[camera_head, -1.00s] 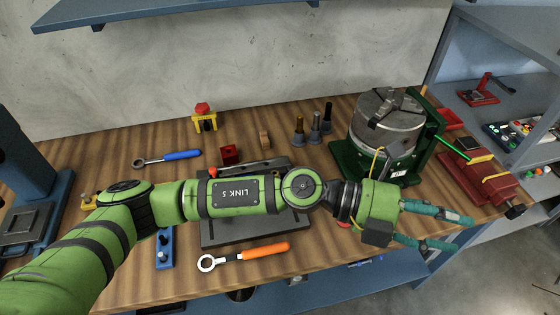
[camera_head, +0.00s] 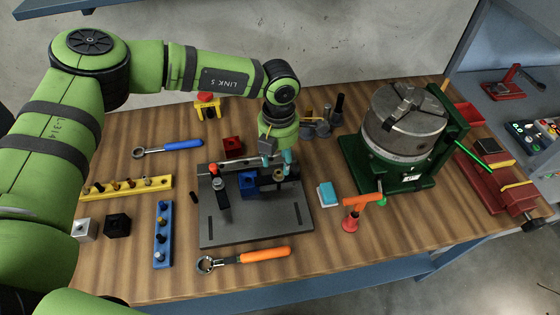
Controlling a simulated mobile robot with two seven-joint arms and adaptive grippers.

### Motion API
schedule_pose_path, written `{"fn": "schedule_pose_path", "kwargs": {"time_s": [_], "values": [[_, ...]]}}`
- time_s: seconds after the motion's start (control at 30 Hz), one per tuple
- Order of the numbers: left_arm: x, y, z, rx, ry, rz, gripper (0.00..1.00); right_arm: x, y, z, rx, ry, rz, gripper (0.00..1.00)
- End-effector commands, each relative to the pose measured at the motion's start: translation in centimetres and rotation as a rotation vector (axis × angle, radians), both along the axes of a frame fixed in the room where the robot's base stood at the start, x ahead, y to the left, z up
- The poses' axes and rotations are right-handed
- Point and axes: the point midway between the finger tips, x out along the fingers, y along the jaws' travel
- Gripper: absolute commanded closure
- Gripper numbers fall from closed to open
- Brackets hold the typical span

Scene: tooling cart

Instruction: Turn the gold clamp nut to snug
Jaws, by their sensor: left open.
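The dark grey fixture plate (camera_head: 256,226) lies mid-bench with a blue block (camera_head: 249,184) on it. A clamp with an orange-red top (camera_head: 214,169) stands at the block's left. Another clamp stands at its right, with a small gold-brown nut (camera_head: 279,175) at its top, partly hidden and too small to see clearly. My left gripper (camera_head: 277,160) points down over that right clamp. Its teal fingers are open, apart on either side just above the nut; I cannot tell whether they touch it. My right gripper is not in view.
An orange-handled wrench (camera_head: 250,256) lies in front of the plate, a blue-handled wrench (camera_head: 170,147) behind left. A green-based chuck (camera_head: 400,130) and an orange-red tool (camera_head: 358,208) stand right. Dark posts (camera_head: 325,120) stand close behind the gripper.

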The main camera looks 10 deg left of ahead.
Motion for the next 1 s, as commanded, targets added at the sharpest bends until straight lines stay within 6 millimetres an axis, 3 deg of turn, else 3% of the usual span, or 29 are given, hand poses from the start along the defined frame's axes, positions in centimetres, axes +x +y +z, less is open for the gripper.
{"fn": "schedule_pose_path", "kwargs": {"time_s": [0.13,0.3,0.6,0.63,0.73,1.0], "values": [[-0.1,-0.1,-2.0,0.0,0.003,-0.001,0.54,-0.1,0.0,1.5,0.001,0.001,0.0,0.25],[-0.1,-0.1,-3.7,-0.001,0.001,-0.001,0.54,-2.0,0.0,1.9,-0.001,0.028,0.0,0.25],[0.0,-0.1,-4.1,-0.002,-0.001,-0.001,0.54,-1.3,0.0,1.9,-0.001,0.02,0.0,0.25],[0.0,-0.1,-4.1,-0.002,-0.001,-0.001,0.62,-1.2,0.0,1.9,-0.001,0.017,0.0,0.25],[0.0,-0.1,-4.1,-0.002,-0.001,-0.001,1.0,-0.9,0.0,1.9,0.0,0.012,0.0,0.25],[-0.1,0.0,-4.2,-0.001,0.001,-0.005,1.0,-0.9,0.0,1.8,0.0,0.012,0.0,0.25]]}}
